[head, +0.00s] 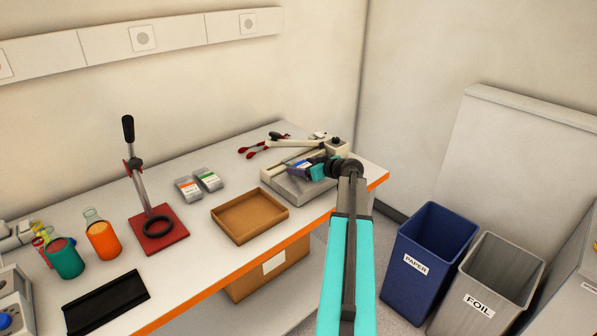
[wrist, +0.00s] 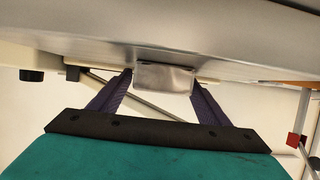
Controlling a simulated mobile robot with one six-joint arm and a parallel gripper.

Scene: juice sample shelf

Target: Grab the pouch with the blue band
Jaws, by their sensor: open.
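A silver pouch with a blue-purple band (head: 297,164) lies on the grey bench device at the right end of the bench, partly hidden by my gripper. In the wrist view the end of a plain silver pouch (wrist: 166,72) shows between my two purple fingers; its band is not visible there. My gripper (head: 306,168) is at the pouch in the head view. In the wrist view my gripper (wrist: 161,82) is open, one finger on each side of the pouch. Whether either finger touches it I cannot tell.
Two more pouches, orange-banded (head: 187,188) and green-banded (head: 209,180), lie mid-bench. A brown tray (head: 275,228) is left of the grey device (head: 300,190). A stand with a red base (head: 160,238) and flasks are further left. Paper (head: 416,265) and foil bins stand right.

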